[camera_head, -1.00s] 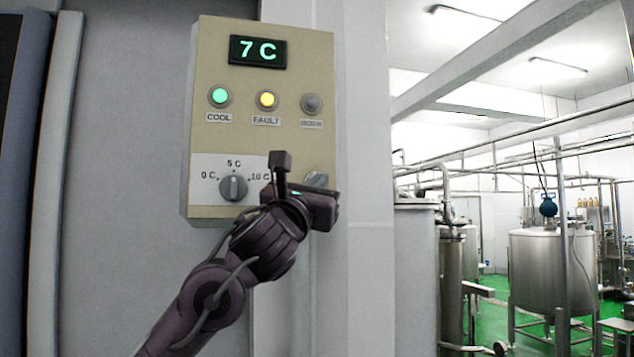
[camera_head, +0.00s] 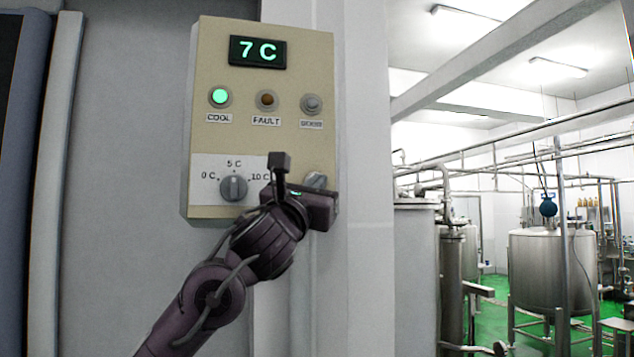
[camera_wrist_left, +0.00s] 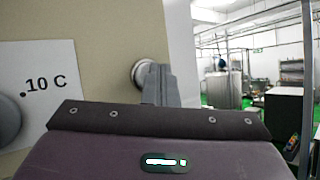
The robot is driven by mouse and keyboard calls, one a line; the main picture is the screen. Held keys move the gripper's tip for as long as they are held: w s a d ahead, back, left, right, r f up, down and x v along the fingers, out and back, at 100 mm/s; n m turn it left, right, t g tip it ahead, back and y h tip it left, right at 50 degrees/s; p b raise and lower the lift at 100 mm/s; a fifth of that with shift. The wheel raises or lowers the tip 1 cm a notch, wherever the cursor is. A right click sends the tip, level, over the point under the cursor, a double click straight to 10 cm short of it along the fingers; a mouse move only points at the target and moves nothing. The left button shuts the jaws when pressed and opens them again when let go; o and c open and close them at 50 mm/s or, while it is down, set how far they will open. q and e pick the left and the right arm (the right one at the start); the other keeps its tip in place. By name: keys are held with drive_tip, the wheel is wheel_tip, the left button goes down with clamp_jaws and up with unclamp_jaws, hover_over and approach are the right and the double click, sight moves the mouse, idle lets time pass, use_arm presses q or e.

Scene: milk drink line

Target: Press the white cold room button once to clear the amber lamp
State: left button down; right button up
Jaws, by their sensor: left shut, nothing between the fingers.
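The beige control panel (camera_head: 300,40) hangs on the wall. Its amber FAULT lamp (camera_head: 267,98) is dark. My left gripper (camera_head: 316,180) is shut and empty at the panel's lower right, and it covers the button in the head view. In the left wrist view, a round button with a metal rim (camera_wrist_left: 138,73) shows just left of the shut fingers (camera_wrist_left: 158,80), which partly hide it. I cannot tell whether the fingertips touch it. My right gripper is not in view.
The COOL lamp (camera_head: 220,97) is green and the display (camera_head: 258,51) reads 7 C. A DOOR-row lamp (camera_head: 311,103) is unlit. The temperature knob (camera_head: 233,187) sits left of my gripper. A steel tank (camera_head: 552,270) and pipes stand far right.

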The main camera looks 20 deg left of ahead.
use_arm(q)
drive_tip(key=shift+s, duration=0.1)
drive_tip(key=shift+s+d+b, duration=0.35)
drive_tip(key=shift+s+d, duration=0.1)
drive_tip(key=shift+s, duration=0.1)
drive_tip(key=s+d, duration=0.1)
drive_tip(key=s, duration=0.1)
drive_tip(key=s+d+b, duration=0.1)
drive_tip(key=s+d, duration=0.1)
drive_tip(key=shift+s, duration=0.1)
drive_tip(key=shift+a, duration=0.1)
idle(0.8)
